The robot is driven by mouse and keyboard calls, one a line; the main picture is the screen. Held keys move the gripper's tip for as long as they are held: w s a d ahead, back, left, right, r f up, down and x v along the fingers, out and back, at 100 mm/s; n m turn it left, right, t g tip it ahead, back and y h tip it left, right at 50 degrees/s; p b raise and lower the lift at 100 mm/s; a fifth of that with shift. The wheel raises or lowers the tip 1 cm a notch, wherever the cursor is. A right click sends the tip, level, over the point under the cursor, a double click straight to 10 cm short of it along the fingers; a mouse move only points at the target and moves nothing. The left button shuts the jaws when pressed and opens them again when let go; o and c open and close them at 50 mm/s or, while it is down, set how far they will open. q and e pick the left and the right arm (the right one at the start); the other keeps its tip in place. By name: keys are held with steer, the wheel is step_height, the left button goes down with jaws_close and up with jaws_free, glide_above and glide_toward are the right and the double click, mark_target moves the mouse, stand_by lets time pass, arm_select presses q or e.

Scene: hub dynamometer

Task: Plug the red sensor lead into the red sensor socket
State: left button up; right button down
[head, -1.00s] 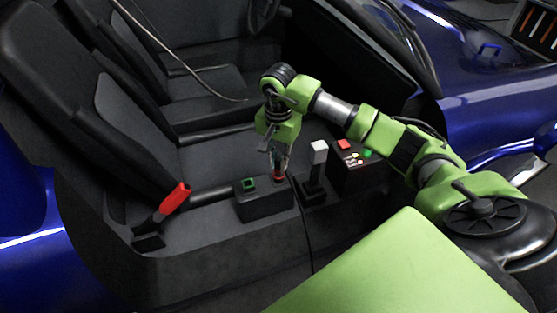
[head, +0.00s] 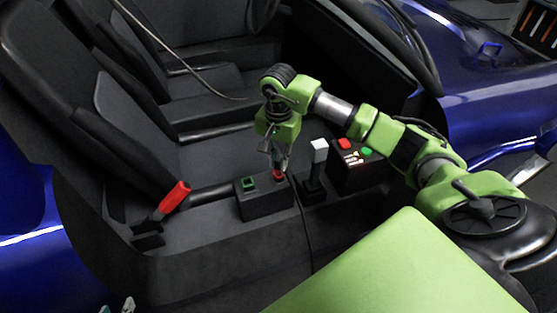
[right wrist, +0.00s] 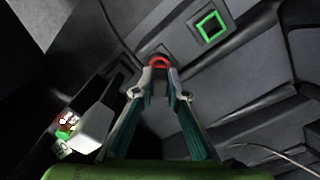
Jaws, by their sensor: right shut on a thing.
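My right gripper (head: 280,166) points down over the small dark socket box (head: 266,205) between the seats. In the right wrist view the right gripper (right wrist: 162,92) is shut on a small dark piece, which looks like the red sensor lead's plug (right wrist: 160,84). A red ring, seemingly the red sensor socket (right wrist: 160,60), shows just beyond the fingertips; red also shows below them in the head view (head: 279,176). I cannot tell whether the plug is inside the ring. My left gripper (head: 117,307) shows only its two separated tips at the bottom edge, empty.
A green square socket (head: 249,182) is on the same box. A white-topped lever (head: 319,150) stands close to the right gripper. A panel with red and green buttons (head: 355,160) lies beyond it. A red-handled brake lever (head: 174,197) is at the left. A thin cable (head: 190,67) hangs over the seats.

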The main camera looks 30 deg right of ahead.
arm_select(q)
steer(key=shift+w+d+r, duration=0.15)
steer(key=shift+w+r, duration=0.25)
steer(key=shift+w, duration=0.15)
arm_select(e)
steer(key=shift+f, duration=0.15)
arm_select(q)
steer(key=shift+t, duration=0.3)
steer(key=shift+d+r, duration=0.1)
steer(key=shift+d, duration=0.05)
arm_select(e)
steer(key=shift+f, duration=0.15)
arm_select(q)
steer(key=shift+w, duration=0.1)
arm_select(e)
steer(key=c, duration=1.9)
jaws_free()
